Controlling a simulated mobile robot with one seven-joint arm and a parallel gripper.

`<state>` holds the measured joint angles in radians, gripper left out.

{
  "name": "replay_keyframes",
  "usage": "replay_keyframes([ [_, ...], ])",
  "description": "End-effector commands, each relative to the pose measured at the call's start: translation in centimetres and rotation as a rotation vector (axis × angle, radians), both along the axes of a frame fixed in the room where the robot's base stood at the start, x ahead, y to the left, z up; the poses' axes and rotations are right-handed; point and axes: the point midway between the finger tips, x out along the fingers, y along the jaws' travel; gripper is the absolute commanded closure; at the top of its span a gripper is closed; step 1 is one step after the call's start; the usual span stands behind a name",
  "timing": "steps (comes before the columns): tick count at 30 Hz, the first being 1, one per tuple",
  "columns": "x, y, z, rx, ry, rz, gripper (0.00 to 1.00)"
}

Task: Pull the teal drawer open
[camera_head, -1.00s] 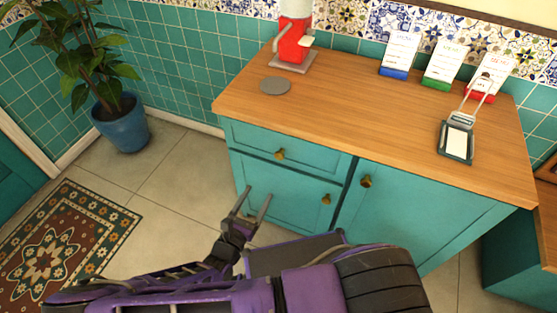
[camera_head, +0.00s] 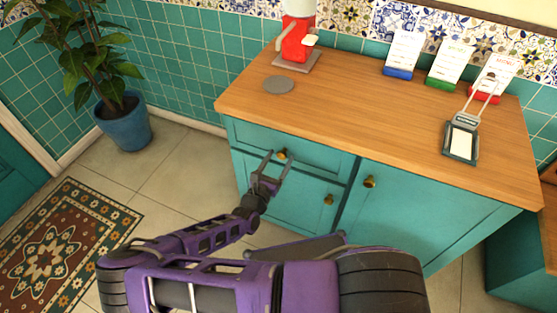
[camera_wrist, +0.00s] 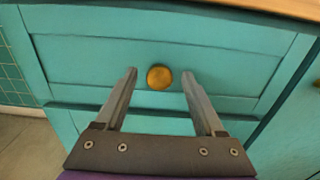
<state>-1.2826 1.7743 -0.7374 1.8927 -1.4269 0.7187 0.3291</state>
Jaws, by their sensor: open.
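The teal drawer (camera_head: 320,154) is the upper left front of the teal cabinet, and it looks shut. Its round brass knob (camera_head: 281,154) is in the middle of the drawer front. In the wrist view the drawer front (camera_wrist: 225,60) fills most of the picture, with the knob (camera_wrist: 159,77) near the centre. My gripper (camera_head: 280,158) is at the drawer front, open. In the wrist view my gripper (camera_wrist: 159,82) has one finger on each side of the knob, with a gap on both sides. I cannot tell how far the fingertips reach past the knob.
A wooden countertop (camera_head: 370,130) overhangs the drawer. A cupboard door (camera_head: 420,215) with a knob is to the right, and a lower front (camera_head: 300,195) with a knob is below. A potted plant (camera_head: 125,120) stands left. The tiled floor (camera_head: 180,165) before the cabinet is clear.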

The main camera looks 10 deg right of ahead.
Motion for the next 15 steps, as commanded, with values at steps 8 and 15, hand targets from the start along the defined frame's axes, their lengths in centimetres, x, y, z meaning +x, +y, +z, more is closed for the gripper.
replay_keyframes([
  [8,-0.03,0.02,0.00,0.000,0.000,0.000,0.54],
  [15,-0.05,0.01,0.00,0.000,0.000,0.000,0.97],
])
